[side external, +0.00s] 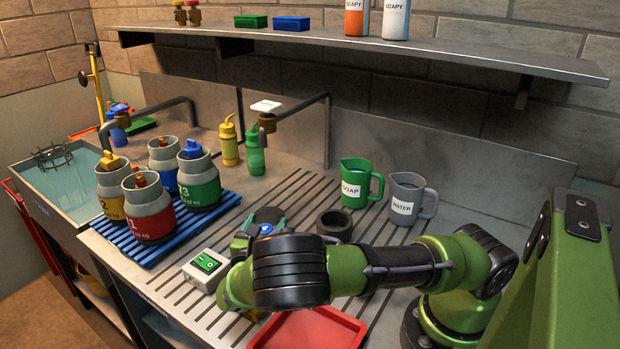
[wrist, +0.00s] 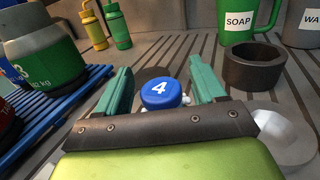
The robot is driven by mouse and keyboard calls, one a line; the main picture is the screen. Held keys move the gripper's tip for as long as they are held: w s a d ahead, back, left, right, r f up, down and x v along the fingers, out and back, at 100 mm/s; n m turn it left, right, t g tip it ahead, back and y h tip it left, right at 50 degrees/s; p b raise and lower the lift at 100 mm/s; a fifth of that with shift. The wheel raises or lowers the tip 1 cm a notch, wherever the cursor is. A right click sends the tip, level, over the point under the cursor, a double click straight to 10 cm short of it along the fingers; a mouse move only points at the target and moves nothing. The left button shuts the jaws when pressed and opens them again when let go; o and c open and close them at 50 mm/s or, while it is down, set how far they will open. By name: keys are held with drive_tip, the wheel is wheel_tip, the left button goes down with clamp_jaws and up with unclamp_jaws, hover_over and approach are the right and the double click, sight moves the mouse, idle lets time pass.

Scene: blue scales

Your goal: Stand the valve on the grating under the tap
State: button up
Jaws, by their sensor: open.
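A blue round cap marked 4 (wrist: 160,92), which looks like the valve, sits between the fingers of my gripper (wrist: 160,68). Small pale prongs show at its lower edge; the rest is hidden. The fingers are open, one on each side, with gaps visible. In the side view the blue cap (side external: 265,229) shows low over the slotted grating (side external: 300,190), mostly hidden by my arm. The tap (side external: 268,122), with a white square plate on top, hangs from a pipe farther back. Whether the valve stands or tilts I cannot tell.
A dark ring (side external: 335,224) stands right of my gripper. Green (side external: 357,183) and grey (side external: 408,198) jugs are behind it. Several canisters stand on a blue rack (side external: 180,238) at left. A white box (side external: 205,270) and red tray (side external: 308,330) are nearer. A green bottle (side external: 255,152) stands near the tap.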

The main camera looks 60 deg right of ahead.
drive_tip(key=shift+w+d, duration=0.15)
drive_tip(key=shift+d, duration=0.3)
drive_tip(key=c, duration=1.2)
clamp_jaws()
drive_tip(key=shift+r, duration=0.1)
